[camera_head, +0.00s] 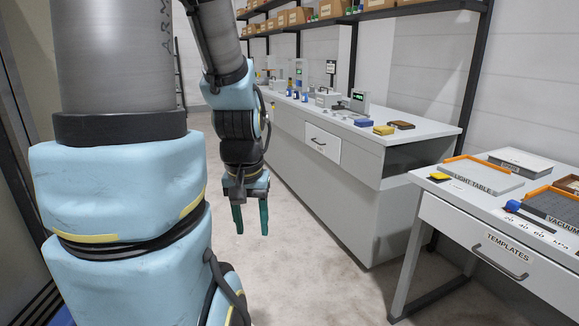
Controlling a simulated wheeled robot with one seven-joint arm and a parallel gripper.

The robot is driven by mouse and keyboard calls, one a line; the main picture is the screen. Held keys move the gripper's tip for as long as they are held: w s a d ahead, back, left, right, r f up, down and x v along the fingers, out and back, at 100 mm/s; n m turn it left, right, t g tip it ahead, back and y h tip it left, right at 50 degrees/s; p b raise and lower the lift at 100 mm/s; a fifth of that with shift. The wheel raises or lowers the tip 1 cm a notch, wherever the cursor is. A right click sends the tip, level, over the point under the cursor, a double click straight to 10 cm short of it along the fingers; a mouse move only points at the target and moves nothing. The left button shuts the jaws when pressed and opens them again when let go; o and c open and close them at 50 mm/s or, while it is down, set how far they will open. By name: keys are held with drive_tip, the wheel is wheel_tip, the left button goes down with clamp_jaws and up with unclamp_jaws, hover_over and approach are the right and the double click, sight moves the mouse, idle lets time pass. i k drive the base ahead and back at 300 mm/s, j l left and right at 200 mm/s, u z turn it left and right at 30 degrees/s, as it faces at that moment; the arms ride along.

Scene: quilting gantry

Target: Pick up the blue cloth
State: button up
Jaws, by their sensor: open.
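A small flat blue item (363,122), which looks like the folded blue cloth, lies near the front edge of the grey counter (425,131). A yellow piece (384,130) and a brown piece (402,125) lie to its right. My gripper (251,217) hangs pointing down over the floor, left of the counter. Its two green fingers are apart with nothing between them. It is well away from the blue item.
A nearer table (450,213) with a templates drawer stands at the right, holding a light table (480,175), a yellow block (439,176) and a small blue object (513,205). Bottles and instruments stand farther along the counter. Shelves with boxes (331,8) hang above. Floor (310,275) before the counter is clear.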

sight(362, 122)
drive_tip(key=i+u, duration=0.25)
drive_tip(key=i, duration=1.45)
drive_tip(key=i+z, duration=0.2)
drive_tip(key=i, duration=0.35)
drive_tip(key=i+j+z, duration=0.15)
drive_tip(key=i, duration=0.35)
drive_tip(key=i+j+z, duration=0.2)
drive_tip(key=i, duration=0.35)
drive_tip(key=l, duration=0.1)
